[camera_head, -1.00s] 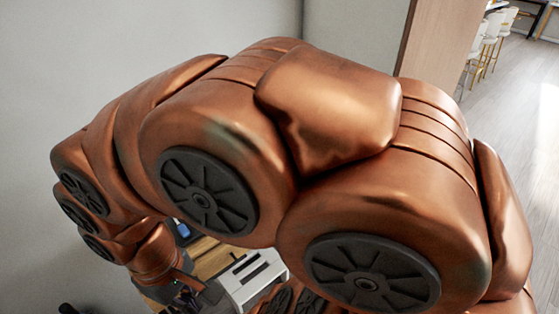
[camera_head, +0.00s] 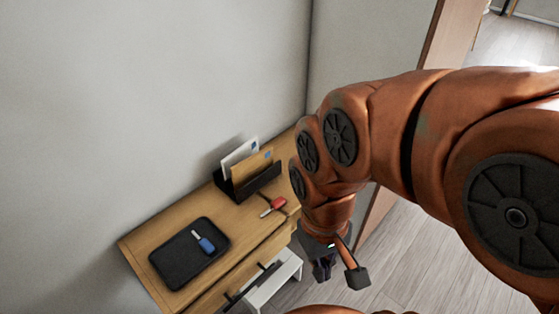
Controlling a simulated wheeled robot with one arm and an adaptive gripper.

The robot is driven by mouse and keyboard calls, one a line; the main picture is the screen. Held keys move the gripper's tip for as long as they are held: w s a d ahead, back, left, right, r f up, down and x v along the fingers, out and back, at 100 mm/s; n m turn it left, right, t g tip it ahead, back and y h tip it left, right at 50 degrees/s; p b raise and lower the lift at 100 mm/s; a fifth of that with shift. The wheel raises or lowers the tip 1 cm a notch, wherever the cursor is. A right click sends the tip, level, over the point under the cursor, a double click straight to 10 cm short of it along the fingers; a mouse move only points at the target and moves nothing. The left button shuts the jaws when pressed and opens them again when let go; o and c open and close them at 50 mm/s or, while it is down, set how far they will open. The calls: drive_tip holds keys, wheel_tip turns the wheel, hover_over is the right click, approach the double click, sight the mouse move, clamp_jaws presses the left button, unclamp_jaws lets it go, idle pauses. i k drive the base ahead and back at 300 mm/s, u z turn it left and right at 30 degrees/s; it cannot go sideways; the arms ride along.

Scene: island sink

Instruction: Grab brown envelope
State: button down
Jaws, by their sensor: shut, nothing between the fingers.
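The brown envelope (camera_head: 251,167) stands upright in a black holder (camera_head: 262,182) on the wooden desk, in front of a white envelope (camera_head: 238,158). My gripper (camera_head: 324,269) hangs to the right of the desk and lower in the picture, pointing down. It is shut, with nothing in it, and apart from the envelope. My arm hides part of the desk's right end.
On the wooden desk (camera_head: 150,247) lie a black tray (camera_head: 172,268) with a blue object (camera_head: 205,244) on it, and a red object (camera_head: 278,203) near the holder. A wall stands behind the desk. A white unit (camera_head: 285,275) is below. Open floor (camera_head: 400,245) lies to the right.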

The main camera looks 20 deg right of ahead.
sight(243, 172)
drive_tip(key=z, duration=1.95)
drive_tip(key=i, duration=0.9)
drive_tip(key=u, duration=3.5)
